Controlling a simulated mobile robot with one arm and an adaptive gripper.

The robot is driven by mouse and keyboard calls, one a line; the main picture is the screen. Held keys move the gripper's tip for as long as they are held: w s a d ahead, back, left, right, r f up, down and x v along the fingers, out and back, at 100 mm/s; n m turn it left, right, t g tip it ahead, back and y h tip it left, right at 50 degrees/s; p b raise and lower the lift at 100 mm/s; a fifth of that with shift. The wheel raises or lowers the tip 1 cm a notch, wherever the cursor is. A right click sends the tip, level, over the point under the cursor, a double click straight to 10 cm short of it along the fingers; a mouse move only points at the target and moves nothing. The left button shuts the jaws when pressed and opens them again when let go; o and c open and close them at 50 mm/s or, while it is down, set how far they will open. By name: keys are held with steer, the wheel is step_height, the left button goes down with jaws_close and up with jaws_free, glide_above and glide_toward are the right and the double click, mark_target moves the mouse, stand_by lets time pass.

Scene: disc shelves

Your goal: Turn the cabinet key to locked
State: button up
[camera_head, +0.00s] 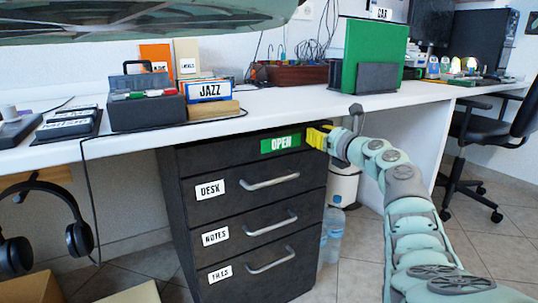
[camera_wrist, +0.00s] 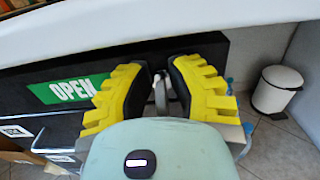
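The dark cabinet (camera_head: 183,215) stands under the desk, with a green OPEN sign (camera_head: 281,144) on its top panel. The sign also shows in the wrist view (camera_wrist: 70,90). My gripper (camera_head: 318,138), with yellow fingers, is at the cabinet's top right front, just right of the sign. In the wrist view my gripper (camera_wrist: 160,85) has its fingers apart, one on each side of a small metal key (camera_wrist: 160,92). A narrow gap shows between the pads, and firm contact with the key cannot be seen. The key is hidden by the fingers in the head view.
The white desk (camera_head: 270,113) overhangs the cabinet closely above my gripper. A white bin (camera_wrist: 277,90) and bottles (camera_head: 332,235) stand right of the cabinet. Headphones (camera_head: 78,238) hang at left.

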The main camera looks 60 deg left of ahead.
jaws_close()
steer(key=shift+r+m+p, duration=0.1)
steer(key=shift+m+p, duration=0.2)
steer(key=shift+p, duration=0.15)
steer(key=shift+w+d+r+m+p, duration=0.1)
steer(key=shift+w+m+p, duration=0.05)
steer(key=shift+m+p, duration=0.45)
steer(key=shift+w+f+m+p, duration=0.15)
steer(key=shift+f+m+p, duration=0.15)
steer(key=shift+m+p, duration=1.85)
steer(key=shift+w+f+m+p, duration=0.2)
steer(key=shift+m+p, duration=0.9)
steer(key=shift+m, duration=2.1)
steer(key=shift+w+f+m+p, duration=0.1)
steer(key=shift+f+m+p, duration=0.25)
steer(key=shift+m+p, duration=1.8)
steer(key=shift+m+b, duration=0.55)
steer(key=shift+m, duration=0.25)
